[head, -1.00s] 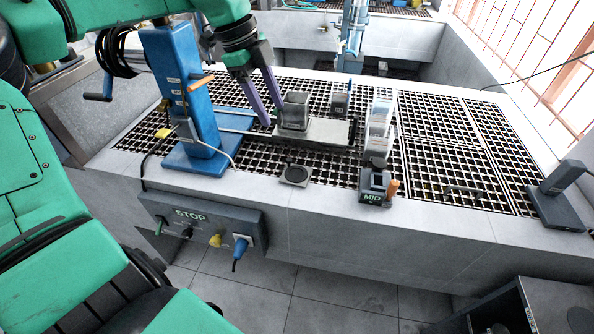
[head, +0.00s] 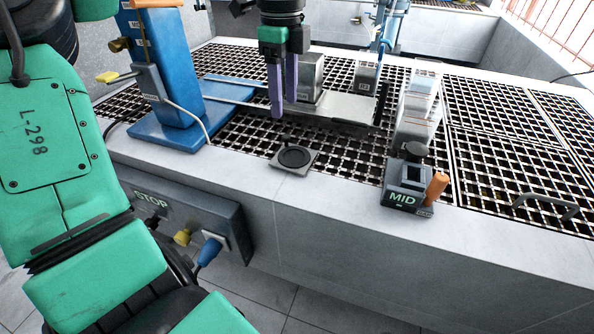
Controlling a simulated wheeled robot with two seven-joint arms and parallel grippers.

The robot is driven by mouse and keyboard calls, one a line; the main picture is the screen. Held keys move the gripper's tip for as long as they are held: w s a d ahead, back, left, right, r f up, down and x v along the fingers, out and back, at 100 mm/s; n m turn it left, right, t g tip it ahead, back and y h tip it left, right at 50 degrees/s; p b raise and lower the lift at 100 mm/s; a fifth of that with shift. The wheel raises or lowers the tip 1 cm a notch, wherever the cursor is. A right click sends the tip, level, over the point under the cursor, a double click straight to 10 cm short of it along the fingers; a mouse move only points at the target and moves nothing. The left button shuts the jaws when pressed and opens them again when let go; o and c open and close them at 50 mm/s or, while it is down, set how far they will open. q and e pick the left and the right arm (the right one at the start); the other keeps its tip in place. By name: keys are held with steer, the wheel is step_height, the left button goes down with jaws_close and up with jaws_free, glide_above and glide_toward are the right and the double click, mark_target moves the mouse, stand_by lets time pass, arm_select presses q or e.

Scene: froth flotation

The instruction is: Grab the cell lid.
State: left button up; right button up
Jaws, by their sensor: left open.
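A small dark square plate with a round black disc (head: 293,158) lies flat on the pale front ledge, by the grating edge; it looks most like the cell lid, though I cannot be sure. My left gripper (head: 284,108) hangs fingers down behind and above it, open and empty, apart from the plate. A grey box-shaped cell (head: 310,76) stands on a flat metal base (head: 345,106) just behind and right of the fingers, which partly cover it. My right gripper is out of view.
A blue stand (head: 168,75) with a pale cable rises at left. A dark block marked MID (head: 407,190), with a black knob and orange handle, stands on the ledge at right, clear containers (head: 416,115) behind it. A STOP panel (head: 190,217) is on the front wall.

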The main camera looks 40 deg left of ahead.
mark_target(287, 166)
arm_select(q)
step_height(287, 166, down, 15)
steer(key=shift+s+d+f+p, duration=0.1)
steer(key=shift+s+d+p, duration=0.05)
steer(key=shift+p, duration=0.5)
jaws_close()
